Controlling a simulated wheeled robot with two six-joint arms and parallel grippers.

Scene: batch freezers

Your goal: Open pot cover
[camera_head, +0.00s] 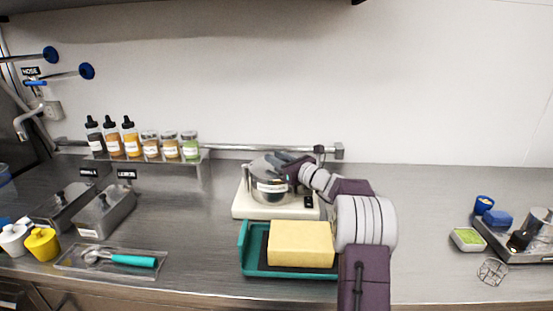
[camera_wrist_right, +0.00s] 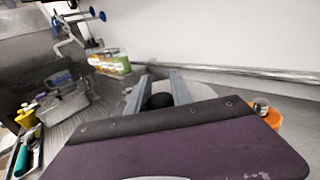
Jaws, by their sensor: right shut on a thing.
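A steel pot (camera_head: 270,188) stands on a white base (camera_head: 262,208) at the middle of the counter. My right gripper (camera_head: 284,160) reaches over the pot's top from the right. In the right wrist view its two fingers (camera_wrist_right: 158,92) stand on either side of a round black knob (camera_wrist_right: 158,101) on the pot cover (camera_wrist_right: 137,97), and it is shut on the knob. My gripper and wrist hide part of the cover in the head view. I cannot tell whether the cover is apart from the pot. My left gripper is not in view.
A teal tray (camera_head: 243,263) with a yellow block (camera_head: 300,243) lies in front of the pot. Metal containers (camera_head: 104,213) and a scoop tray (camera_head: 80,264) are at the left. A scale with cups (camera_head: 515,243) is at the right. Bottles stand on the back shelf (camera_head: 150,160).

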